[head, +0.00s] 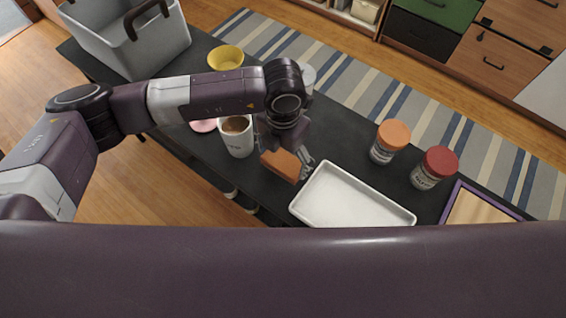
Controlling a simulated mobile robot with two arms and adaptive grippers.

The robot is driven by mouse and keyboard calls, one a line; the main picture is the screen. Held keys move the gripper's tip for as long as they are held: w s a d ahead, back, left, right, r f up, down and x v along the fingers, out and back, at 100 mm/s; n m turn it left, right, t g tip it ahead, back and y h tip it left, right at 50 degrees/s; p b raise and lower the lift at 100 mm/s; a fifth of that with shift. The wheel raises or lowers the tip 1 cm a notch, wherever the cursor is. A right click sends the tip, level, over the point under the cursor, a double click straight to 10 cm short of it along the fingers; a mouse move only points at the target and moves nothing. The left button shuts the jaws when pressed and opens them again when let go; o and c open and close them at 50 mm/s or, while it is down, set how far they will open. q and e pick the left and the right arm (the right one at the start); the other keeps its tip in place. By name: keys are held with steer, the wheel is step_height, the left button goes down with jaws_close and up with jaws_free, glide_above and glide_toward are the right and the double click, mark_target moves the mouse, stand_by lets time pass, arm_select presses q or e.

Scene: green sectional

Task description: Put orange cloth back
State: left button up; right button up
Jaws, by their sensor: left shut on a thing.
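My left gripper (302,160) points down over the dark table. It is shut on the orange cloth (280,165), a small brownish-orange folded block. The cloth is just left of the white tray (352,197), close to the tray's upper-left corner. Whether the cloth touches the table or hangs just above it, I cannot tell. My gripper hides part of the cloth's right side. The tray looks empty. My right gripper is out of view.
A white mug (237,143) with brown contents stands close left of the cloth. An orange-lidded jar (390,141) and a red-lidded jar (434,168) stand right of the gripper. A yellow bowl (226,57) and a grey basket (135,45) are farther left. A framed panel (480,206) lies right.

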mark_target(283, 161)
arm_select(q)
step_height(283, 161, down, 4)
steer(key=shift+f+p, duration=0.1)
steer(key=shift+p, duration=0.25)
steer(key=shift+f, duration=0.2)
steer(key=o, duration=1)
steer(key=shift+r, duration=0.4)
step_height(283, 161, up, 12)
steer(key=shift+f+b, duration=0.2)
steer(key=shift+b, duration=0.75)
